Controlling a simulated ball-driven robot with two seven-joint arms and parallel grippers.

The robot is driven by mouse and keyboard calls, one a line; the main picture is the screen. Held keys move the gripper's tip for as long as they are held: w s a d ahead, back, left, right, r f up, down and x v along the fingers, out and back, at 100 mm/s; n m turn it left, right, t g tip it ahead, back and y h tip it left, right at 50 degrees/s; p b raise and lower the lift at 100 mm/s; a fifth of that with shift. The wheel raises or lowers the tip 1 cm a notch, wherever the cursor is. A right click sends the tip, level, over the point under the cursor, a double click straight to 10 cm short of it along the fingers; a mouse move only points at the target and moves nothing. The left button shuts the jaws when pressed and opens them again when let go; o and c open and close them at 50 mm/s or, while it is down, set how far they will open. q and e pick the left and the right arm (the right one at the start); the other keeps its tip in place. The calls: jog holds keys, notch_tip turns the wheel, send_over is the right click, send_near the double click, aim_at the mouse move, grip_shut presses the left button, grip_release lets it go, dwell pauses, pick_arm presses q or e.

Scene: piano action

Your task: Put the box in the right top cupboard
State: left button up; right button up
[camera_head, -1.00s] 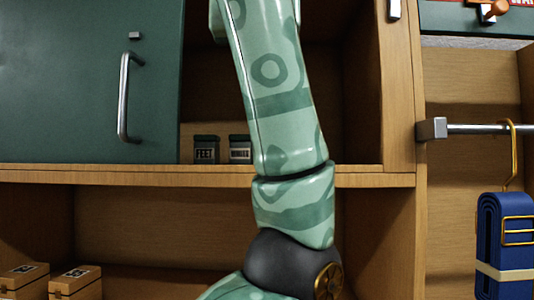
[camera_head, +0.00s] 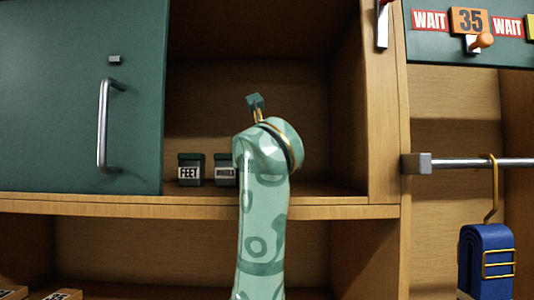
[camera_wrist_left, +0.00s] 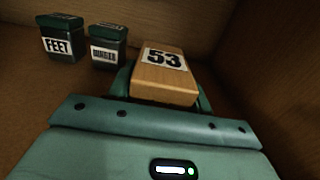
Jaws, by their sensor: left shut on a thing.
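The box (camera_wrist_left: 160,58) is wooden with a white label reading 53. In the left wrist view it lies between the green fingers of my left gripper (camera_wrist_left: 163,85), which is shut on it. In the head view my left gripper (camera_head: 256,104) is inside the open right top cupboard (camera_head: 345,110), above its front edge. The box is hidden behind my wrist in that view. I cannot tell whether the box touches the cupboard floor. My right gripper is not in view.
Two small dark jars stand in the cupboard: the FEET jar (camera_head: 190,170) and another jar (camera_head: 225,171), left of my arm. A green door (camera_head: 60,100) with a metal handle covers the left side. The cupboard's right part looks clear. A rail (camera_head: 470,162) is outside.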

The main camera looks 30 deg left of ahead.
pick_arm(q)
jog(key=shift+s, duration=0.15)
jog(key=shift+d+f, duration=0.1)
jog(key=o, duration=1.1)
jog(key=shift+r, duration=0.3)
jog(key=b+v, duration=0.2)
jog(key=v, duration=0.3)
jog(key=b+v, duration=0.1)
jog(key=v, duration=0.5)
jog(key=shift+s+d+f+b, duration=0.1)
jog(key=shift+s+f+b, duration=0.1)
jog(key=shift+b, duration=0.2)
jog(key=shift+s, duration=0.25)
